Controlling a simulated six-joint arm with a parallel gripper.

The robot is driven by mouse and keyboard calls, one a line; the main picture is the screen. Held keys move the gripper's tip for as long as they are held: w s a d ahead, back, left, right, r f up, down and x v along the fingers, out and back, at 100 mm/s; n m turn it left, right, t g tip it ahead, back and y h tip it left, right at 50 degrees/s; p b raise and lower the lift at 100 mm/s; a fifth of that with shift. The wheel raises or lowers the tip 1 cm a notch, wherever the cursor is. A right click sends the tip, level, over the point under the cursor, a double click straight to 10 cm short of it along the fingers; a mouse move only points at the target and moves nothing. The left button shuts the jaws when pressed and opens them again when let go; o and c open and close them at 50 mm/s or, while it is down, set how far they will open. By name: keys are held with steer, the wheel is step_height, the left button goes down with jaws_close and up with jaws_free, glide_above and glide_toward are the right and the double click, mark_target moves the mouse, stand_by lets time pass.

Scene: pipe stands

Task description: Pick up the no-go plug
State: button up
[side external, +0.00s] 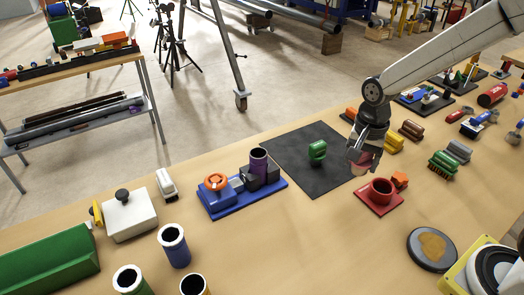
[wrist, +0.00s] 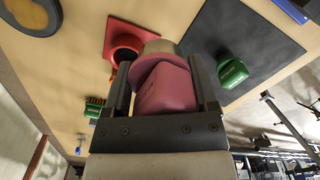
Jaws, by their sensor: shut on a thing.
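The no-go plug, a pinkish-red block with a round flange and a grey metal end, shows large in the wrist view (wrist: 165,92) and small in the side view (side external: 361,168). My gripper (side external: 362,156) is shut on its red body, with one finger on each side in the wrist view (wrist: 160,75). The metal end points away from the palm. In the side view, the plug is behind the red stand, near the right edge of the black mat. My fingers partly cover it, and I cannot tell its height above the table.
The red stand (side external: 380,193) with its round socket is close in front of my gripper. A green plug (side external: 317,150) stands on the black mat (side external: 300,172). A blue fixture (side external: 245,199) is left of the mat. Several coloured blocks and tools lie to the right.

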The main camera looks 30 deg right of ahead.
steer(key=shift+s+r, duration=0.15)
steer(key=shift+s, duration=0.2)
steer(key=shift+w, duration=0.2)
stand_by(0.4)
steer(key=shift+w+a+r, duration=0.2)
steer(key=shift+w+a, duration=0.05)
steer(key=shift+w, duration=0.35)
steer(key=w+a+r, duration=0.2)
steer(key=w+a, duration=0.5)
steer(key=w, duration=0.2)
steer(key=w+a+r+n, duration=0.1)
steer(key=w+a+r, duration=0.1)
steer(key=w+a, duration=0.5)
steer(key=shift+w+a+r, duration=0.3)
steer(key=shift+w+a, duration=0.1)
steer(key=shift+w, duration=0.85)
steer(key=shift+f, duration=0.2)
step_height(320, 180, down, 6)
steer(key=shift+f, duration=0.15)
